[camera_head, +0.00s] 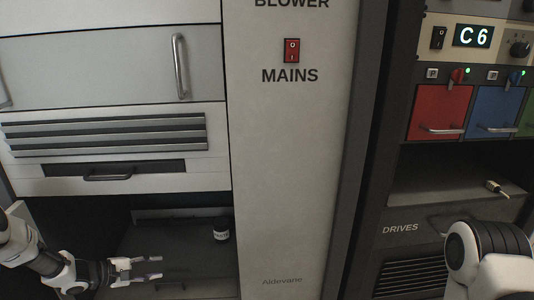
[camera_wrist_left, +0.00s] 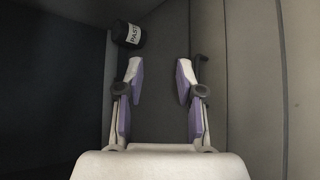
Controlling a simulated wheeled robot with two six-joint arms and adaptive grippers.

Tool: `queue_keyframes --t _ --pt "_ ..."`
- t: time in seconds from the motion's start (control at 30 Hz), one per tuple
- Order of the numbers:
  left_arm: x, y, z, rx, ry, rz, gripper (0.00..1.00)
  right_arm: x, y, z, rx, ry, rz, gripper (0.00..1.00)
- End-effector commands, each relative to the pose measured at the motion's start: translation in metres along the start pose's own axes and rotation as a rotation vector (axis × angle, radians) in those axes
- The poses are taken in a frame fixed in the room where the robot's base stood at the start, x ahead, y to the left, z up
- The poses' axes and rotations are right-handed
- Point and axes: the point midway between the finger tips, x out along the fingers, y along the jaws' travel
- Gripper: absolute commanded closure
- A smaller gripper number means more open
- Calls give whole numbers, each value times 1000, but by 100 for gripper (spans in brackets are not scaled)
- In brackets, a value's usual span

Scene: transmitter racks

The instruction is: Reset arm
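My left gripper (camera_head: 150,268) is at the lower left of the head view, in front of the dark open bay (camera_head: 175,245) of the left cabinet. Its two fingers are apart with nothing between them, and the left wrist view (camera_wrist_left: 160,82) shows the same. A small black jar (camera_head: 221,229) with a white label stands in the bay, to the right of and beyond the fingers. The jar also shows at the top left of the left wrist view (camera_wrist_left: 127,33), apart from the fingers. My right arm shows at the lower right of the head view; its gripper is out of frame.
A white panel with a red MAINS switch (camera_head: 291,50) stands in the middle. A drawer handle (camera_head: 180,66) sticks out at the upper left.

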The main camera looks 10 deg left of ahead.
Motion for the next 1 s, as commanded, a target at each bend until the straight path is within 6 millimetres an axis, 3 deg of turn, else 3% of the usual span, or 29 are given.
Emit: queue_keyframes --t 0.07,0.17,0.27,0.33,0.4,0.5,0.6,0.7,0.9,1.0 --pt "6 12 27 23 -25 -50 63 -29 0 0 0 -2 0 60" --pt "28 -5 83 -9 -84 -150 63 -54 0 0 -1 -4 0 60" --pt "46 -38 150 -107 -88 -241 63 -82 -1 1 -3 -7 0 60" --pt "48 -70 194 -91 -56 -308 63 -100 -1 2 -4 -10 -1 60" --pt "37 -109 229 -11 0 -398 63 -115 -1 2 -5 -13 -1 60" --pt "4 -160 259 175 73 -552 63 -128 -2 3 -6 -16 -2 60" --pt "-42 -200 273 401 112 -735 63 -134 -2 4 -7 -19 -2 60" --pt "-83 -225 276 609 106 -900 63 -133 -2 5 -7 -21 -3 60" --pt "-136 -242 271 927 8 -1121 63 -131 -2 6 -7 -24 -3 60" --pt "-143 -243 266 1097 -82 -1171 63 -131 -2 6 -7 -24 -3 60"
